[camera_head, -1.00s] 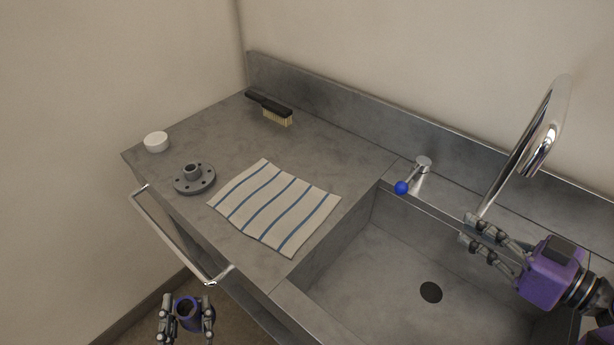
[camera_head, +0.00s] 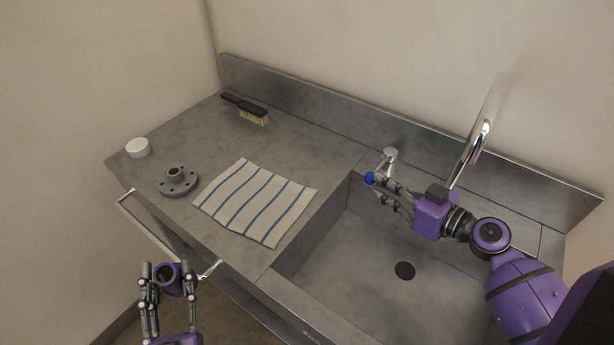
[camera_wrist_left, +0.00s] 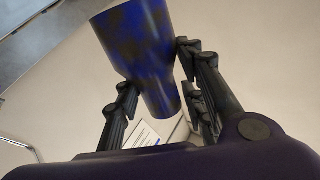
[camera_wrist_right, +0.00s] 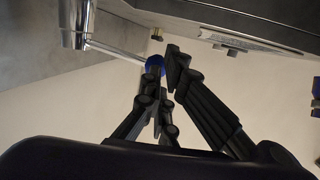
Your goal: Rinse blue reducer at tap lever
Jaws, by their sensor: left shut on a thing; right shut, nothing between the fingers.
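The blue reducer (camera_head: 167,276) is in my left gripper (camera_head: 165,268), off the counter's front edge at lower left. In the left wrist view the reducer (camera_wrist_left: 138,48) is blue with dark blotches, its narrow end between the fingers. My right gripper (camera_head: 374,190) is shut and empty at the tap lever's blue ball (camera_head: 369,178). In the right wrist view the ball (camera_wrist_right: 155,62) is right at the fingertips; I cannot tell whether they touch. The tap lever (camera_head: 385,163) stands at the sink's back left corner. The chrome spout (camera_head: 478,135) arches behind my right arm. No water shows.
The sink basin (camera_head: 350,245) has a dark drain (camera_head: 404,270). A striped cloth (camera_head: 255,203), grey flange (camera_head: 178,182), white cap (camera_head: 138,148) and brush (camera_head: 246,109) lie on the counter.

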